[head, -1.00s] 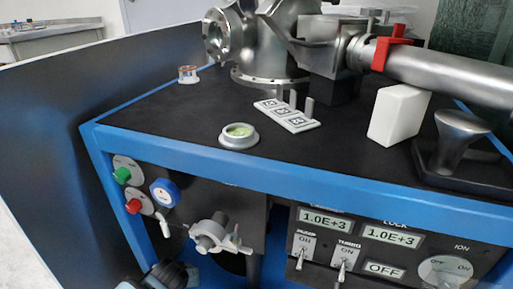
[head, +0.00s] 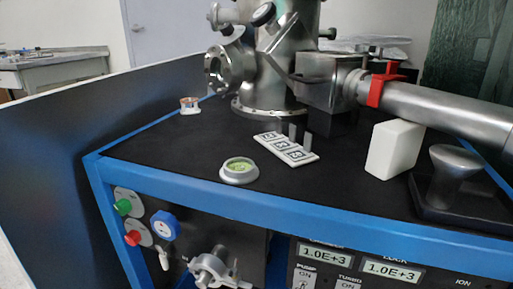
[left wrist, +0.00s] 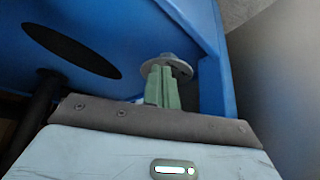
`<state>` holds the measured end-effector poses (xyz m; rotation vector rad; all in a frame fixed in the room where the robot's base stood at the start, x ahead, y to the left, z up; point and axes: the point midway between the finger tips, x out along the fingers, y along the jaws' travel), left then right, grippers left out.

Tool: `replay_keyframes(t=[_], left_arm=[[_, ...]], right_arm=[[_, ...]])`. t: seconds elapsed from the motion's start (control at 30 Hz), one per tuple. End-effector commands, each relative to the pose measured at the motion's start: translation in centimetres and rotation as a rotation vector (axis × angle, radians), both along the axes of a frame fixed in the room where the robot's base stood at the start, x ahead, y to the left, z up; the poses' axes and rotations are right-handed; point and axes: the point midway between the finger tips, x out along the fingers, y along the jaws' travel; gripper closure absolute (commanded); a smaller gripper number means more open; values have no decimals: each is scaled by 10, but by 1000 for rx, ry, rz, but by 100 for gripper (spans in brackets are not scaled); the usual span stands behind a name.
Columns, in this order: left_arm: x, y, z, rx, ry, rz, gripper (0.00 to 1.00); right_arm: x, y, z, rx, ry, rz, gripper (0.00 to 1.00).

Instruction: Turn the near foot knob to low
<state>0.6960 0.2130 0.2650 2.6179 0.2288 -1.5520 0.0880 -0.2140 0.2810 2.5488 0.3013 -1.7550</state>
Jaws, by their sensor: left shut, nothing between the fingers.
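In the left wrist view, a grey round disc-like knob (left wrist: 179,66) with a small stub on top sits by the blue frame's corner post. It looks like the foot knob; its setting cannot be read. My left gripper (left wrist: 160,72) is shut and empty, its greenish fingers pointing at the disc and covering its lower left part. I cannot tell whether the fingertips touch it. The head view shows neither this knob nor my grippers.
The blue-framed bench (head: 300,208) carries a metal chamber (head: 275,70), a white block (head: 395,149) and a round gauge (head: 239,170). Its front holds green (head: 123,207) and red (head: 133,238) buttons and a clamp-like valve (head: 213,268). A dark oval opening (left wrist: 72,50) lies left of the fingers.

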Motion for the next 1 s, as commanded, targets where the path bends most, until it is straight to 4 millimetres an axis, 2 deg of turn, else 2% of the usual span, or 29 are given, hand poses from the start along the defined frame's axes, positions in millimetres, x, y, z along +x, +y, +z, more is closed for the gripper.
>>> replay_keyframes(t=[0.6,1.0], left_arm=[[0,0,59,0,-1,0,100],[-1,1,58,1,3,2,100]], right_arm=[[7,0,44,0,-40,1,64],[8,0,45,1,-42,0,64]])
